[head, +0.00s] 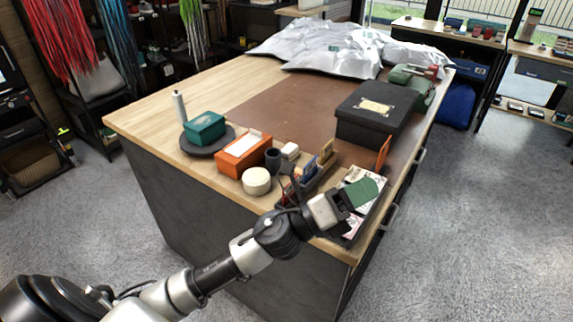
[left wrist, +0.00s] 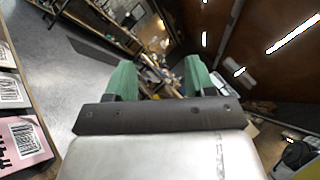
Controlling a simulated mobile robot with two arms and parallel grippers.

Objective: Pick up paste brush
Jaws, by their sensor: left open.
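I cannot make out a paste brush for certain in either view. A dark cup (head: 272,158) and a dark organizer with small coloured items (head: 316,174) stand near the table's front corner; what they hold is too small to tell. My left gripper (head: 362,190) with green fingers is over the table's front right corner, above flat printed boxes (head: 353,226). In the left wrist view my left gripper (left wrist: 159,66) is open and empty, its fingers apart and pointing away from the tabletop. My right gripper is not in view.
An orange box (head: 243,151), a round cream container (head: 256,181) and a teal box (head: 204,127) on a dark round stand sit along the front left. A large black box (head: 372,113) is behind. The brown mat's middle (head: 290,105) is clear.

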